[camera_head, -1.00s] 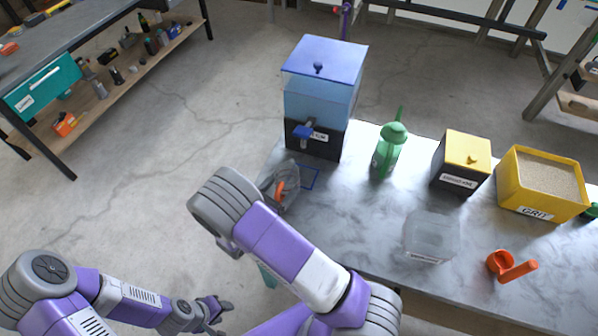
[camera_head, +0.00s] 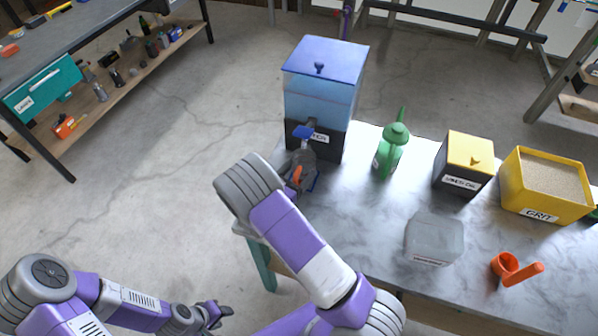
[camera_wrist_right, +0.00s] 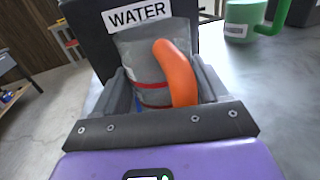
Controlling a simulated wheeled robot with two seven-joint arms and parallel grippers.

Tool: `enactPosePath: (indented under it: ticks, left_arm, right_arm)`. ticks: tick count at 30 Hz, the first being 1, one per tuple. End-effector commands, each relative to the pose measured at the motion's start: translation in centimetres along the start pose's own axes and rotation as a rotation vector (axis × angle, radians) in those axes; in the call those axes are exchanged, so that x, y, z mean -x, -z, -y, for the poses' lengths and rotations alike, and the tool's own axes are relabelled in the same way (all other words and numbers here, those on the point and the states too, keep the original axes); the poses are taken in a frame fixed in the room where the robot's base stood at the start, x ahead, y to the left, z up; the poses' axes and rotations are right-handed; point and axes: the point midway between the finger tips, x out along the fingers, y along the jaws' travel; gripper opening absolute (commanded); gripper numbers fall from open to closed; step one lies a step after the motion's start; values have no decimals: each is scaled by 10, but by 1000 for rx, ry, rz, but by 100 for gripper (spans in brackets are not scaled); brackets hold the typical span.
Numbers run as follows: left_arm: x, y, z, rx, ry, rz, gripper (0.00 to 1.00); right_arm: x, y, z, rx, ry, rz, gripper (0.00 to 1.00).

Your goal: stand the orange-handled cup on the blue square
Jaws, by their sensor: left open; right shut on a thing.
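The grey cup with red bands and an orange handle (camera_wrist_right: 177,72) is between the fingers of my right gripper (camera_wrist_right: 163,88), which is shut on it. In the head view the cup, its orange handle (camera_head: 297,175) showing, is close in front of the water dispenser (camera_head: 319,95), near its blue tap. The blue square (camera_head: 316,184) is an outline on the table there, mostly hidden by the cup and gripper. I cannot tell whether the cup touches the table. My left gripper (camera_head: 217,312) is open and empty, low at the left, away from the table.
A green watering can (camera_head: 391,155), a yellow-lidded box (camera_head: 463,165) and a yellow grit bin (camera_head: 546,190) stand to the right.

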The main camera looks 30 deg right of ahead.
Motion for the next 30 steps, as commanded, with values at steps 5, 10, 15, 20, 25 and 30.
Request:
enactPosePath:
  ticks: [5, 10, 15, 20, 25, 30]
  left_arm:
    - [-2, 0, 1, 0, 0, 0, 43]
    - [-2, 0, 1, 0, 0, 0, 43]
    - [-2, 0, 1, 0, 0, 0, 43]
    - [2, 0, -1, 0, 0, 0, 43]
    - [5, 0, -2, 0, 0, 0, 43]
    - [9, 0, -3, 0, 0, 0, 43]
  right_arm:
    - [0, 4, 0, 0, 0, 0, 79]
    - [0, 3, 0, 0, 0, 0, 99]
    - [0, 3, 0, 0, 0, 0, 99]
    - [1, -2, 0, 0, 0, 0, 99]
    - [30, -1, -1, 0, -4, -1, 99]
    - [68, -1, -1, 2, -5, -1, 99]
